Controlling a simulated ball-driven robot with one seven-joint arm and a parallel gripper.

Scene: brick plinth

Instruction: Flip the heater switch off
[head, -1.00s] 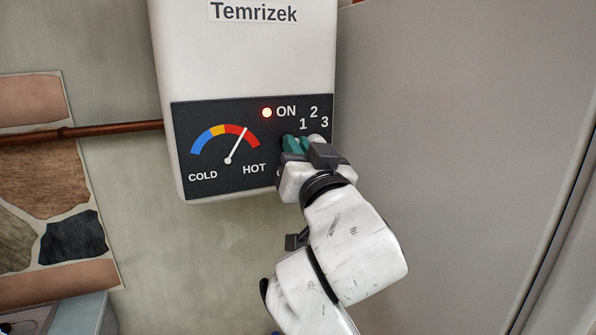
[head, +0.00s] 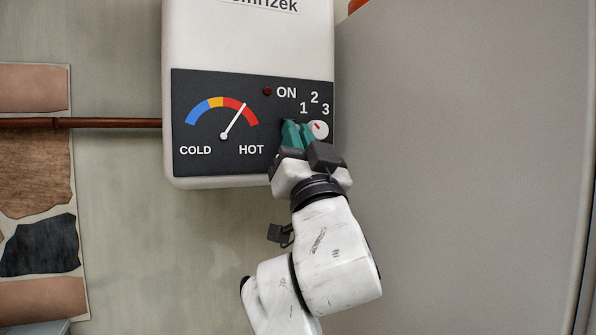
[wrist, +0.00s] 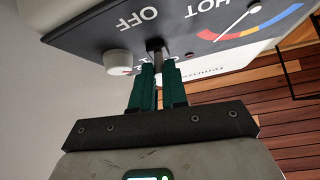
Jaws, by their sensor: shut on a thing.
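The white heater (head: 250,40) hangs on the wall with a dark control panel (head: 190,130). My gripper (head: 297,132) is at the panel's right part, with teal fingers in front of the switch. In the wrist view, which is upside down, the small grey switch lever (wrist: 155,47) sits between the fingertips (wrist: 158,72), and they are shut on it. The word OFF is beside it there. The indicator lamp (head: 267,91) next to ON is dark red and unlit. In the head view the lever is hidden by the fingers.
A white round knob (head: 319,130) marked 1, 2, 3 is close to the right of the fingers. The gauge needle (head: 234,121) points toward HOT. A copper pipe (head: 90,123) enters from the left. A large grey panel (head: 460,170) stands close on the right.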

